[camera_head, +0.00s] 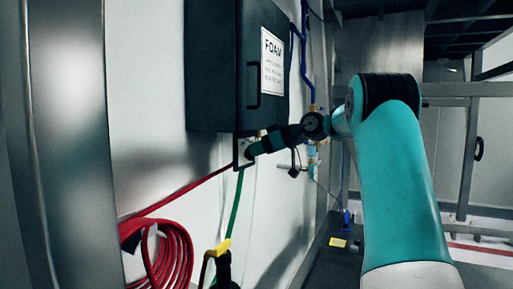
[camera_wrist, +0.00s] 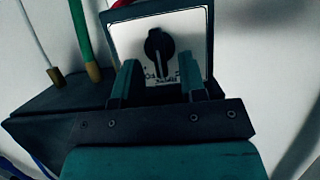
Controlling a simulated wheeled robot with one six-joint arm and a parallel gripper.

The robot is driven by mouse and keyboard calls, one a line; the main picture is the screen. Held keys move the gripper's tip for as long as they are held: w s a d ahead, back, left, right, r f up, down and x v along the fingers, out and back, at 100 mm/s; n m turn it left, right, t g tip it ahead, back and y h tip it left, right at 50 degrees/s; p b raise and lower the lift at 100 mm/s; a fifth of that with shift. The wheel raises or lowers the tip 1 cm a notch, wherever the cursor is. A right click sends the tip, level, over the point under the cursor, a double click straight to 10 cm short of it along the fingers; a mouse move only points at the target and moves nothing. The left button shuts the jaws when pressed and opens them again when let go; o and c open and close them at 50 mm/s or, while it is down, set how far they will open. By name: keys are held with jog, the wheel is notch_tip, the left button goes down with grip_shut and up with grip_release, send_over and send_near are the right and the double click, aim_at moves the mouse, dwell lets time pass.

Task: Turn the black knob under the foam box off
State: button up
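The dark foam box (camera_head: 228,65) with a white "FOAM" label hangs on the wall in the head view. The black knob (camera_wrist: 158,44) sits on a small white plate (camera_wrist: 190,32) in the wrist view, with its narrow end toward the printed marks at the plate's lower edge. My gripper (camera_wrist: 158,63) is open, with one finger on each side of the knob's lower end as seen there. I cannot tell whether the fingers touch the knob. In the head view my gripper (camera_head: 250,150) is just under the box and the knob is hidden.
A red hose coil (camera_head: 160,255) hangs at lower left. A green hose (camera_head: 236,205) runs below the box, near a yellow-handled valve (camera_head: 221,248). Blue pipes (camera_head: 304,50) rise right of the box. A metal frame (camera_head: 470,150) stands at right.

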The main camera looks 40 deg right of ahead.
jog(key=shift+w+a+f, duration=0.25)
jog(key=shift+w+f, duration=0.05)
jog(key=shift+w, duration=0.3)
grip_shut()
